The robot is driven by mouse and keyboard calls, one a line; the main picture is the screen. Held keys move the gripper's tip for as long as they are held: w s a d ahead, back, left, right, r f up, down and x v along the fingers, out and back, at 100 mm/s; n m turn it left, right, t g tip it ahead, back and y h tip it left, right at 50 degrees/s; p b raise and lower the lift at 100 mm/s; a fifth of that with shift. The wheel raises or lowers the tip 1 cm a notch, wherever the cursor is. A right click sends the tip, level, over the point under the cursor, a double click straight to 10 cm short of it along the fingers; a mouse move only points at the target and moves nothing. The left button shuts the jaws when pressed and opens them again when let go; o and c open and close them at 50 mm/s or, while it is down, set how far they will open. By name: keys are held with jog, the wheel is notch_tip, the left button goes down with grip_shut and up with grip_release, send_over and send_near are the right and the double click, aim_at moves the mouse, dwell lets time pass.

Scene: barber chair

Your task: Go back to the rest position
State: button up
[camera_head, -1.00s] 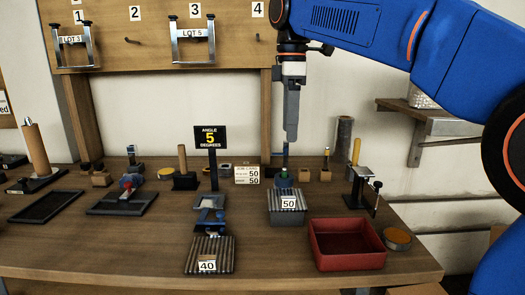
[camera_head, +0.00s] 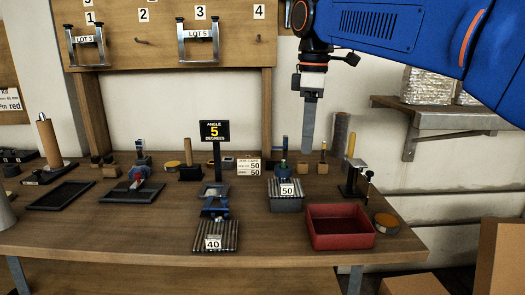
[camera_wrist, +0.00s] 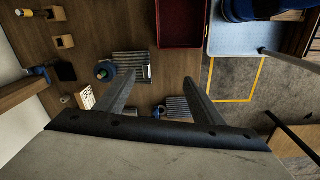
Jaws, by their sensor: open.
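My gripper (camera_head: 309,125) hangs in the air above the back right of the workbench (camera_head: 120,232), fingers pointing down. In the head view its fingers overlap edge-on. In the wrist view my gripper (camera_wrist: 157,98) shows two fingers spread apart with nothing between them.
A red bin (camera_head: 340,240) stands at the bench's front right. The pegboard (camera_head: 160,52) with numbered hooks rises behind. A wall shelf (camera_head: 440,119) is at the right. A sign reading 5 degrees (camera_head: 215,131) stands mid-bench. Cardboard boxes (camera_head: 500,258) stand at lower right.

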jog(key=s+d+f+m+t, duration=0.2)
jog(key=s+d+f+m, duration=0.6)
jog(key=s+f, duration=0.3)
jog(key=s+d+f+m+t, duration=0.2)
jog(key=s+d+f+m, duration=0.5)
jog(key=f, duration=1.1)
jog(key=s+d, duration=0.3)
jog(key=s, duration=0.2)
jog(key=shift+s+f+m, duration=0.15)
jog(key=shift+f+m, duration=0.2)
jog(key=shift+m, duration=0.05)
jog(key=shift+d, duration=0.1)
